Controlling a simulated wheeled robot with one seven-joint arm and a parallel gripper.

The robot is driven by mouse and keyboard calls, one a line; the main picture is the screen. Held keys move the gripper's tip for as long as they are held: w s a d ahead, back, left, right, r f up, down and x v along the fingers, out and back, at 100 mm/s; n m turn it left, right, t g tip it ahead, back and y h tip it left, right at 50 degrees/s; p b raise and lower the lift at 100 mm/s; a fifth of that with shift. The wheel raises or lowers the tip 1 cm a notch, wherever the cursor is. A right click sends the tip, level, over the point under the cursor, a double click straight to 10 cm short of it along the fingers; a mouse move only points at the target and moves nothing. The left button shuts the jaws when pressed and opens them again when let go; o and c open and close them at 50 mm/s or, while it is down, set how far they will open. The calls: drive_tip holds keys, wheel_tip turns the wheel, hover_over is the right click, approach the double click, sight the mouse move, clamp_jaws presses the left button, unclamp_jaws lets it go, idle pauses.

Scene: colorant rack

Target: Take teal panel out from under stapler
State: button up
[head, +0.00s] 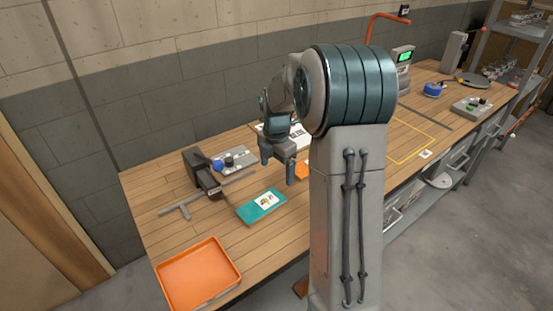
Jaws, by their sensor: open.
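The teal panel (247,212) lies flat on the wooden bench, with a white printed label (266,201) on its upper face. Nothing is seen lying over it. A dark, boxy tool (203,172) stands just left of and behind the panel; it may be the stapler, but I cannot tell for sure. A gap of bench shows between this tool and the panel. My gripper (277,172) is open and empty, its fingers pointing down, behind the panel in the picture. Its height above the bench is unclear.
An orange tray (199,275) sits at the front left. A grey T-shaped bar (181,209) lies left of the panel. A grey plate with knobs (234,160) lies behind. An orange item (302,169) is partly hidden by my arm. A yellow outline (412,141) marks clear bench rightward.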

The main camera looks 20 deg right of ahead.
drive_tip(key=shift+r, duration=1.9)
